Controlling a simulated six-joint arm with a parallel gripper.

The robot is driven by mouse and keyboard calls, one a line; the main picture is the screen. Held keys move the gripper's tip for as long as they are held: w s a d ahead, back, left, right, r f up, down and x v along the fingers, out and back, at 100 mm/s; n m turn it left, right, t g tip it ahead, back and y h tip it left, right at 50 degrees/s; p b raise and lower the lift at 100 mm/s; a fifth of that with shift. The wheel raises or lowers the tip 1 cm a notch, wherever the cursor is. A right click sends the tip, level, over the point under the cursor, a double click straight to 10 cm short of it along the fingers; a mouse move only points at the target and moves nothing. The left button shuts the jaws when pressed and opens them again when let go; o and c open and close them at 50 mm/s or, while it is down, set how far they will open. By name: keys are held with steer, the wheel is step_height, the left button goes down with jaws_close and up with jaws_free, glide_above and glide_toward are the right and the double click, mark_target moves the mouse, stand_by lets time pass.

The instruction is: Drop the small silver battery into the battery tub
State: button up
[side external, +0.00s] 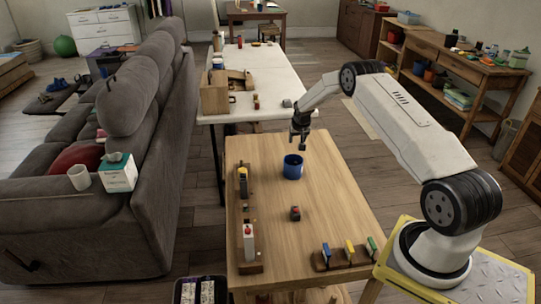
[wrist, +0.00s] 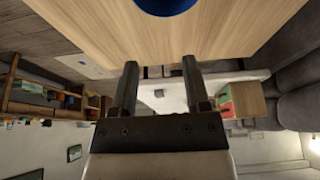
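A blue tub (side external: 292,168), which I take as the battery tub, stands upright on the wooden table (side external: 325,205). Part of its blue side shows at the top edge of the wrist view (wrist: 166,4). My gripper (side external: 299,140) hangs above the tub, fingers pointing down and apart from it. In the wrist view my gripper (wrist: 160,72) has its two dark fingers spread wide, and I see nothing held between them. I cannot make out the small silver battery in either view; whether it is inside the tub is hidden.
A small dark-and-red object (side external: 295,213) sits mid-table. A rack of coloured items (side external: 344,256) is at the front; a white bottle (side external: 249,240) and a yellow-and-black item (side external: 243,180) line the left edge. A white table (side external: 262,85) stands behind. Wood right of the tub is clear.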

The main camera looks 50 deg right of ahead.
steer(key=v, duration=0.7)
steer(key=shift+r, duration=0.35)
stand_by(0.4)
steer(key=shift+s+a, duration=0.1)
steer(key=s+a+r+n+y, duration=0.1)
steer(key=s+a+r+n, duration=0.2)
steer(key=a, duration=0.9)
steer(key=s+a+r+n+y, duration=0.15)
steer(key=s+a+r, duration=0.3)
steer(key=a, duration=0.65)
steer(key=s+a+r+n, duration=0.1)
steer(key=s+a+n, duration=0.3)
steer(key=s+a, duration=0.9)
steer(key=shift+s+g+y, duration=0.3)
steer(key=shift+s+y, duration=0.05)
steer(key=shift+s, duration=0.8)
